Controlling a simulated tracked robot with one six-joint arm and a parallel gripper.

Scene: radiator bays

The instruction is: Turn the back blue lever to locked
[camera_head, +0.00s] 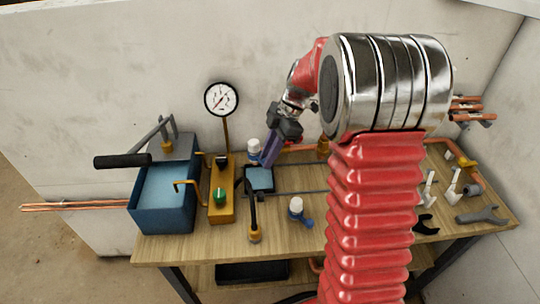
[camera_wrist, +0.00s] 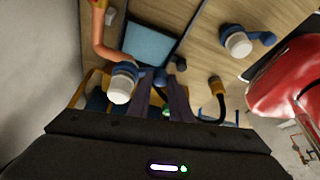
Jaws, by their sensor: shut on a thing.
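The back blue lever belongs to a valve with a white cap (camera_head: 254,146) near the rear of the wooden bench. In the wrist view the white cap (camera_wrist: 120,88) stands left of my fingers, and the blue lever (camera_wrist: 152,74) points right from it. My gripper (camera_head: 268,160) reaches down beside this valve, its purple fingers partly covering the lever. In the wrist view my gripper (camera_wrist: 162,90) is shut on the lever. The front blue lever (camera_head: 308,222) has its own white-capped valve (camera_head: 296,204); it also shows in the wrist view (camera_wrist: 262,38), apart from my gripper.
A blue pump tank (camera_head: 165,200) with a black handle stands left. A yellow box (camera_head: 221,205) with a green knob and a gauge (camera_head: 221,99) are close left of my gripper. A black hose (camera_head: 252,205) rises in front. Wrenches (camera_head: 480,215) lie at right.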

